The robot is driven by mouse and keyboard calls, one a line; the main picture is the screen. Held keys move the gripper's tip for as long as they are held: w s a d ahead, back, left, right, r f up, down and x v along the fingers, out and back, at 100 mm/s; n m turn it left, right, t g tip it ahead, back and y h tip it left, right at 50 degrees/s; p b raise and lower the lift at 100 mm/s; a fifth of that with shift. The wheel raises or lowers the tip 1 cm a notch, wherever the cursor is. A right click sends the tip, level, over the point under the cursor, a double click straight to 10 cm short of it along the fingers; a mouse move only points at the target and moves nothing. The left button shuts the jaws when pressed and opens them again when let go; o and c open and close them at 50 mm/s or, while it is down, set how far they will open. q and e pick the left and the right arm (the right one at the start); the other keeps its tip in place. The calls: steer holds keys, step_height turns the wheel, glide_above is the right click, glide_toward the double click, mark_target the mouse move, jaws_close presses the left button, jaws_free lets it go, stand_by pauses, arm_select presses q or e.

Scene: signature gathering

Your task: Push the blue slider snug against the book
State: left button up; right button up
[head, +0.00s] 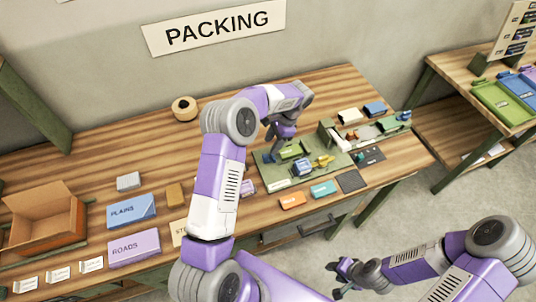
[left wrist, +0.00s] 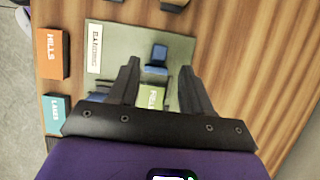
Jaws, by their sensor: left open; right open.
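In the left wrist view the blue slider (left wrist: 157,56) stands on the grey-green board (left wrist: 120,33), just above the green book (left wrist: 150,99) in the picture. A short gap seems to show between them. My left gripper (left wrist: 160,66) is open, its fingers on either side of the space around slider and book; I cannot tell whether it touches either. In the head view my left gripper (head: 272,152) is low over the board's left part, beside the green book (head: 291,151); the slider is not clear there. My right gripper (head: 345,266) is open and empty, away in front of the table.
Orange (head: 291,200) and teal (head: 323,188) books lie along the board's near edge. A tape roll (head: 185,108) is at the back. The table's left part holds an open box (head: 45,218).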

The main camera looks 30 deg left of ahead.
mark_target(265, 155)
arm_select(q)
steer(key=x, duration=0.7)
steer(key=shift+w, duration=0.1)
steer(key=shift+r, duration=0.1)
jaws_close()
